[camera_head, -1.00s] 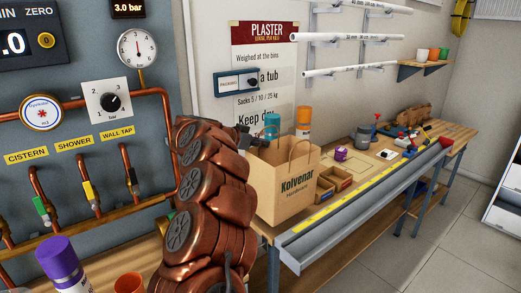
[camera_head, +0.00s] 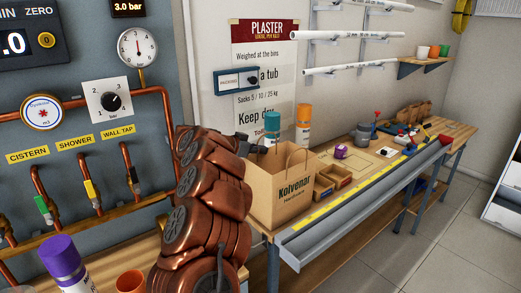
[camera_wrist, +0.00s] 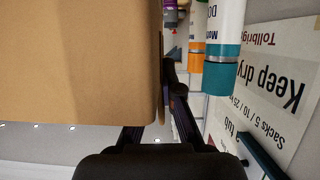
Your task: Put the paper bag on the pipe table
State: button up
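The brown paper bag (camera_head: 273,195), marked Kolvenar, is upright at the left end of the long wooden table (camera_head: 452,129). Whether its base rests on the wood is hard to tell. In the wrist view the bag (camera_wrist: 75,60) fills the upper left. My gripper (camera_wrist: 162,95) is at the bag's edge, its fingers slanting together there. It looks shut on the bag, with one finger partly hidden behind it. In the head view my coppery arm hides part of the bag's left side. A second wooden surface (camera_head: 147,250) lies below the copper pipes; which one is the pipe table is unclear.
Small open boxes (camera_head: 332,176) stand right of the bag. A teal-capped bottle (camera_head: 272,129) and an orange-capped bottle (camera_head: 303,122) stand behind it. A grey channel (camera_head: 350,212) runs along the table's front. A purple-capped can (camera_head: 64,262) and an orange cup (camera_head: 130,281) are lower left.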

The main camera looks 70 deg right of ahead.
jog(key=o, duration=0.5)
jog(key=shift+r, duration=0.1)
jog(key=b+v, duration=0.2)
jog(key=v, duration=1)
jog(key=shift+r, duration=0.1)
